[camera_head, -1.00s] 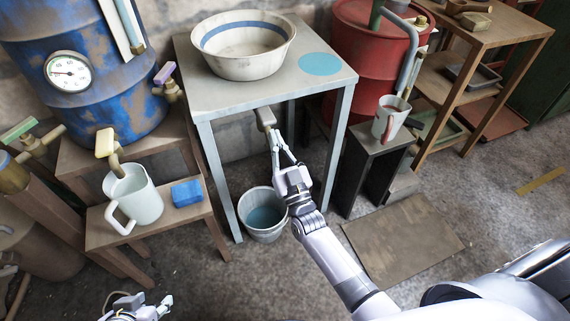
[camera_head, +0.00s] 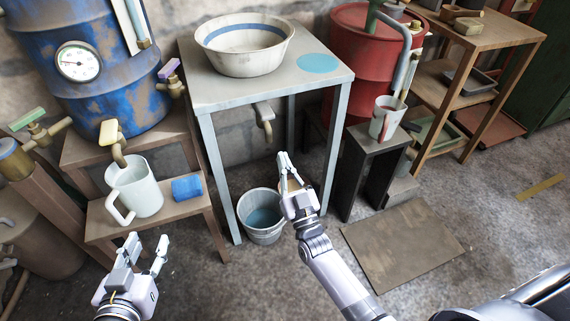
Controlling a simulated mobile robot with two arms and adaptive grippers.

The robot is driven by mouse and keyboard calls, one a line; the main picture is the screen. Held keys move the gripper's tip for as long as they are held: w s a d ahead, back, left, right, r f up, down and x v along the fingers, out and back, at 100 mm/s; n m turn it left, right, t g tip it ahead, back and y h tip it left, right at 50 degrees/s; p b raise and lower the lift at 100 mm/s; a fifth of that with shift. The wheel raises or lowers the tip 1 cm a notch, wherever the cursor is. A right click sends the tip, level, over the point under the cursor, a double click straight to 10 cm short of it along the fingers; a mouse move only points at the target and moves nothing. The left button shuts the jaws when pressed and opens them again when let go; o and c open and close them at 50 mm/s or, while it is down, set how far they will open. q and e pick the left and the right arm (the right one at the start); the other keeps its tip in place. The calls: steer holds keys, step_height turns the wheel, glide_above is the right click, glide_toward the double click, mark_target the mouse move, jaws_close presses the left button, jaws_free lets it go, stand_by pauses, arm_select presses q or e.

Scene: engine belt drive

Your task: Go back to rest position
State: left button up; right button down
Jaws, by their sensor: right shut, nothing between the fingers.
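My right gripper (camera_head: 287,168) is shut and empty in front of the grey table, right of and above the bucket. It is apart from the tap (camera_head: 264,118) under the tabletop. My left gripper (camera_head: 147,243) is at the lower left, with its fingers apart and nothing between them. It is in front of the low wooden bench (camera_head: 170,212) and below the white jug (camera_head: 136,188).
A grey table (camera_head: 205,98) carries a white basin (camera_head: 243,62). A bucket with bluish liquid (camera_head: 262,228) stands below it. A blue block (camera_head: 187,188) lies on the bench. A blue barrel (camera_head: 110,105), a red barrel (camera_head: 350,60) and a red-and-white mug (camera_head: 380,126) stand around.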

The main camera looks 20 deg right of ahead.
stand_by(0.3)
